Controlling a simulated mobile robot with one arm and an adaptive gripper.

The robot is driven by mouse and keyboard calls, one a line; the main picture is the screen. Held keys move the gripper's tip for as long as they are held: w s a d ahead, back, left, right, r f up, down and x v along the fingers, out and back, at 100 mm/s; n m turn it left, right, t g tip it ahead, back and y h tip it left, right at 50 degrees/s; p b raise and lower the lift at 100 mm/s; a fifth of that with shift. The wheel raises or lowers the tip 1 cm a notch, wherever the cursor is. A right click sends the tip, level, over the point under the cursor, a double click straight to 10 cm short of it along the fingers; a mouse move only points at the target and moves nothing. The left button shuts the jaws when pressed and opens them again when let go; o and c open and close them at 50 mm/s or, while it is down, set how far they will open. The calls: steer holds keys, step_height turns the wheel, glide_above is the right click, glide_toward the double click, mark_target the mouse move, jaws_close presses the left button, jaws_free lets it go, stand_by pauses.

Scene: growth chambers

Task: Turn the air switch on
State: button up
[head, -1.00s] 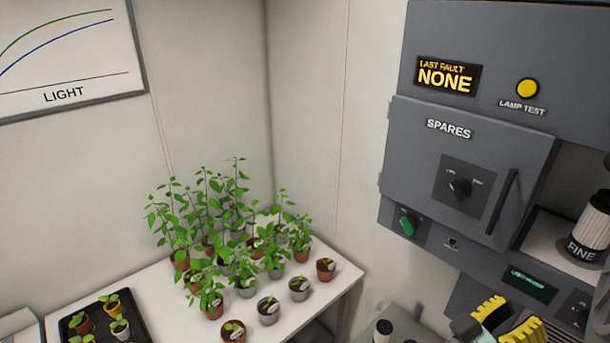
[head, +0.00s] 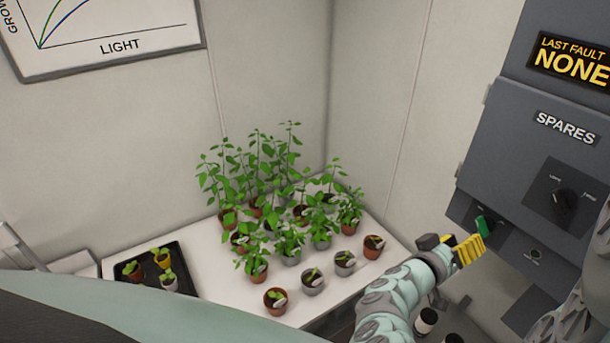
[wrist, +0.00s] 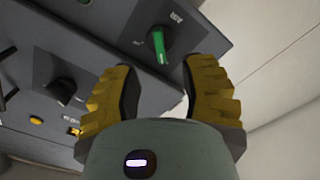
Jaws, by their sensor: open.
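A green rotary switch (head: 484,224) sits at the lower left of the grey cabinet, below the SPARES door. In the wrist view the green knob (wrist: 158,46) stands out from a dark plate, just beyond and between my fingertips. My gripper (head: 464,248) has yellow ribbed fingers and is just left of and below the switch. In the wrist view my gripper (wrist: 160,76) is open and empty, its fingers spread either side of the knob's line, apart from it.
The SPARES door (head: 535,165) carries a black rotary knob (head: 564,202). A small round fitting (head: 535,255) is right of the green switch. A white table (head: 345,292) with several potted plants and a dark seedling tray (head: 190,283) stands left of my arm.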

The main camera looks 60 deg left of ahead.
mark_target(480, 230)
steer(key=w+b, duration=0.1)
steer(key=w, duration=0.5)
steer(key=shift+d+f+b, duration=0.1)
steer(key=shift+d+b, duration=0.05)
steer(key=shift+b, duration=0.2)
steer(key=shift+w, duration=0.65)
steer(key=shift+o, duration=0.2)
jaws_close()
